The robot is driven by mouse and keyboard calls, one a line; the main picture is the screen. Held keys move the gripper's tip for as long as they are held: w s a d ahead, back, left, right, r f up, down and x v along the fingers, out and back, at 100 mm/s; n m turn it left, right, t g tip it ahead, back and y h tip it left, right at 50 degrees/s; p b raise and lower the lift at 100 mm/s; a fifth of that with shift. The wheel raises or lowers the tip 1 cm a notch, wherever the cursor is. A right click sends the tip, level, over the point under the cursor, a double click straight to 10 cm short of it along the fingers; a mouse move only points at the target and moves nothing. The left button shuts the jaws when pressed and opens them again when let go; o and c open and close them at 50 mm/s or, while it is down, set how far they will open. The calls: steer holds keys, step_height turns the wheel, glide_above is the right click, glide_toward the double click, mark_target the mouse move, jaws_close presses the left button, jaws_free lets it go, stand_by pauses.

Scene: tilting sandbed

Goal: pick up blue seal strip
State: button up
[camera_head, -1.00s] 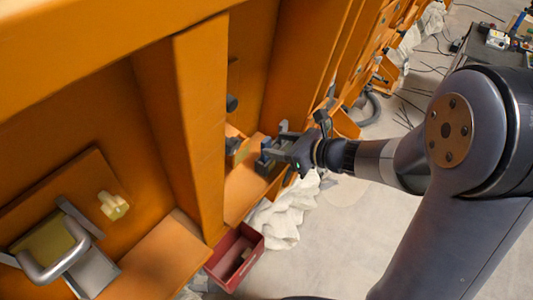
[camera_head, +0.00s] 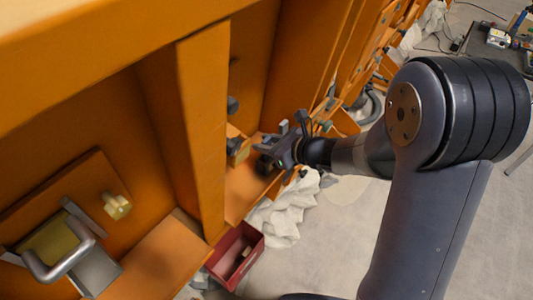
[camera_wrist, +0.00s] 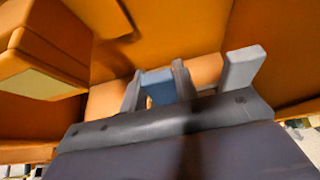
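In the wrist view a small blue-grey block, which looks like the blue seal strip (camera_wrist: 159,87), sits between the two grey fingers of my gripper (camera_wrist: 157,86). A finger stands close on each side of it. I cannot tell whether the fingers press on it or stand just apart. In the head view my gripper (camera_head: 268,155) reaches into an orange bay at the ledge. The strip is not clearly seen there.
Orange walls and an upright orange post (camera_head: 203,130) stand close left of my gripper. A dark red bin (camera_head: 236,258) lies below, beside crumpled white sheeting (camera_head: 284,217). A metal handle (camera_head: 62,262) and a yellow knob (camera_head: 117,206) are at lower left.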

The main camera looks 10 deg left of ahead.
steer(key=c, duration=0.6)
